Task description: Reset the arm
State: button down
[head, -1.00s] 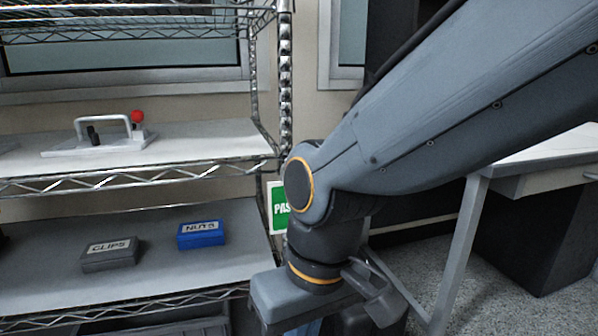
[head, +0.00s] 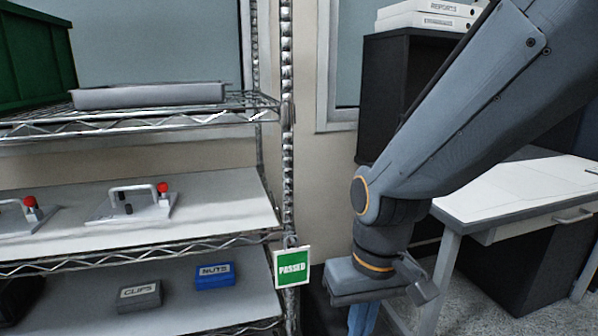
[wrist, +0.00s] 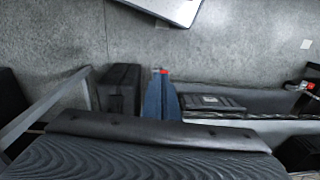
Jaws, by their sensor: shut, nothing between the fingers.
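My arm comes in from the upper right in the head view and bends down at an orange-ringed joint. My gripper hangs below it, its blue fingers (head: 362,319) partly cut off by the bottom edge. In the wrist view my gripper (wrist: 161,72) shows as two blue fingers with red at the tips, together and empty. A dark ribbed part of mine fills the bottom of that view.
A wire shelf rack stands left, with a green PASSED sign (head: 292,267) on its post. It holds a grey tray (head: 150,95), red-knobbed fixtures, a CLIPS box (head: 139,296) and a NUTS box (head: 214,276). A white-topped desk (head: 520,192) stands right, behind my arm.

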jog(key=s+d+r+m+p, duration=0.2)
jog(key=d+r+p, duration=0.7)
jog(key=p, duration=0.5)
notch_tip(320, 180, up, 3)
jog(key=shift+s+d+f+m+h, duration=0.15)
jog(key=shift+d+m+h, duration=0.15)
jog(key=shift+d+h, duration=0.1)
jog(key=shift+a, duration=0.1)
